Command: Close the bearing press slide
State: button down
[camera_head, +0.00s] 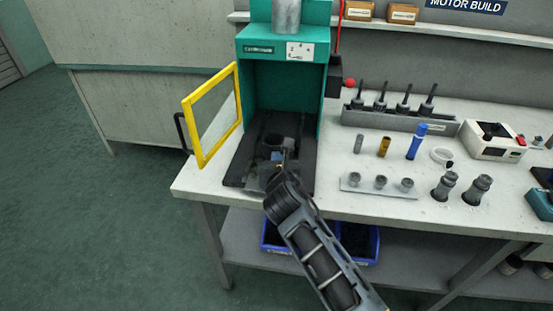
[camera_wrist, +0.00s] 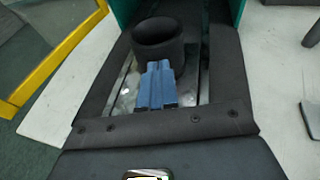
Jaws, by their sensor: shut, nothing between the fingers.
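The bearing press (camera_head: 258,48) is a teal housing on the bench with a dark base that reaches forward toward the bench edge. Its slide carries a round dark cup (camera_head: 272,140), which also shows in the wrist view (camera_wrist: 158,32). The cup sits between two rails in front of or at the housing opening; its exact travel is unclear. My gripper (camera_head: 284,160) is over the front of the base. In the wrist view my blue-grey fingers (camera_wrist: 157,78) are together and empty, pointing at the cup's near side. Whether they touch it I cannot tell.
A yellow-framed guard door (camera_head: 193,133) stands swung open at the press's left. To the right are a tool rack (camera_head: 400,121), a blue cylinder (camera_head: 416,143), a strip with small metal parts (camera_head: 378,190) and a white device (camera_head: 490,141). Blue bins (camera_head: 357,243) sit underneath.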

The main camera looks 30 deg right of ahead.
dwell(0.3)
jog(key=w+d, duration=0.4)
jog(key=w, duration=0.1)
jog(key=w+d, duration=0.3)
jog(key=w, duration=0.2)
jog(key=w+d, duration=0.4)
jog(key=w, duration=0.1)
jog(key=shift+w+d, duration=0.3)
jog(key=shift+w, duration=0.05)
jog(key=shift+w+d+r, duration=0.2)
jog(key=shift+r, duration=0.1)
jog(key=shift+s+a, duration=0.1)
jog(key=shift+s, duration=0.1)
notch_tip(320, 180, up, 2)
jog(key=p, duration=0.4)
send_over(292, 157)
jog(key=shift+s+r, duration=0.1)
jog(key=shift+r, duration=0.05)
